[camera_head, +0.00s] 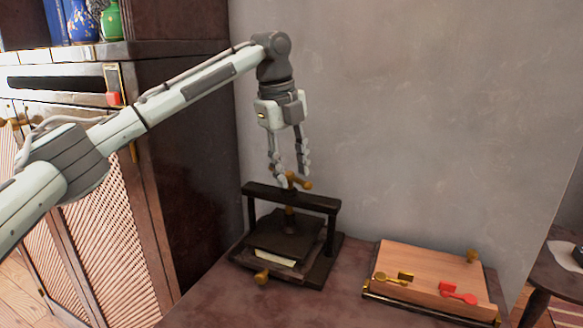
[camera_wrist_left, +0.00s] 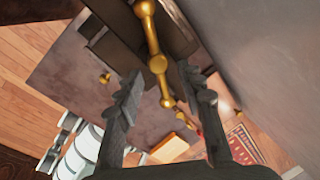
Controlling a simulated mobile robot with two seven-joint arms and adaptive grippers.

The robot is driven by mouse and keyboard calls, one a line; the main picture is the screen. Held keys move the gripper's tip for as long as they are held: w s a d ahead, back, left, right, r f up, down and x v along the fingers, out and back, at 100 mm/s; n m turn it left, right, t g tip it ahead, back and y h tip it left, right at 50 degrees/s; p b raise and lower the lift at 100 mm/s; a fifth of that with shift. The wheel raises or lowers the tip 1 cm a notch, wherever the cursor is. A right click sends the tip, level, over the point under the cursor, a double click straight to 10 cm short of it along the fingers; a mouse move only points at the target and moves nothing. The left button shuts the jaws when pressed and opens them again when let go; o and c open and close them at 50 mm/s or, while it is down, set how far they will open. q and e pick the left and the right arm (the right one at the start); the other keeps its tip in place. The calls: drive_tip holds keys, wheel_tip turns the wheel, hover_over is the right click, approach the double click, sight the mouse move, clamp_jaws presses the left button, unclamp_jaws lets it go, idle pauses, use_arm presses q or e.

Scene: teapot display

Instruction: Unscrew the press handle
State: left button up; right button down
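The press (camera_head: 328,234) is a dark frame with a crossbar, standing on the table, with a flat plate and a pale sheet (camera_head: 272,257) under it. Its brass handle (camera_head: 300,181) sits on top of the crossbar, and a brass screw (camera_head: 289,217) shows below. My left gripper (camera_head: 293,178) points down above the crossbar with its fingers apart at the handle. In the left wrist view the handle (camera_wrist_left: 157,64) is a brass bar with rounded ends and a central hub, lying between the open fingertips (camera_wrist_left: 160,76). Whether a finger touches it is unclear. My right gripper is not in view.
A wooden box (camera_head: 425,265) with brass and red key-shaped pieces lies right of the press. A brass knob (camera_head: 262,277) is at the press's front. A dark cabinet (camera_head: 190,150) stands left, a grey wall (camera_head: 420,120) behind, and a side table (camera_head: 548,270) far right.

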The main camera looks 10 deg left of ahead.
use_arm(q)
drive_tip(key=shift+c, duration=0.6)
clamp_jaws()
drive_tip(key=shift+n, duration=0.3)
